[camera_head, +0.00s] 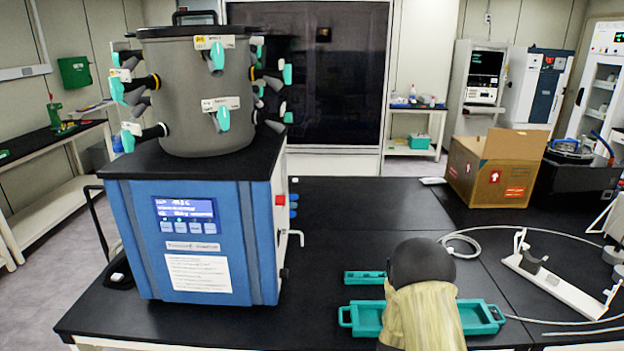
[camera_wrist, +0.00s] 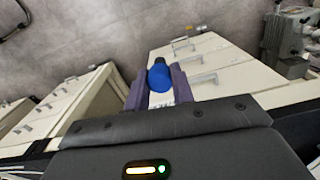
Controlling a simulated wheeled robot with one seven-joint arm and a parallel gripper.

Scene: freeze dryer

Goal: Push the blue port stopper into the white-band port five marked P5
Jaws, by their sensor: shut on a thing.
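In the wrist view my gripper (camera_wrist: 159,86) is shut on the blue port stopper (camera_wrist: 159,76). The stopper's rounded blue end sticks up between the two purple-grey fingers. In the head view my gripper and the held stopper cannot be made out. The freeze dryer's grey drum (camera_head: 200,95) stands on a blue base (camera_head: 195,235) at the left. Black ports with teal valves ring the drum in two rows. A lower-left port (camera_head: 151,132) shows a pale band and a white tag. The tags are too small to read, so I cannot tell which port is P5.
A teal tray (camera_head: 482,318) lies on the black bench, partly hidden by a part in front. A smaller teal holder (camera_head: 364,277) lies behind it. A cardboard box (camera_head: 495,165) and a white stand (camera_head: 555,280) are to the right.

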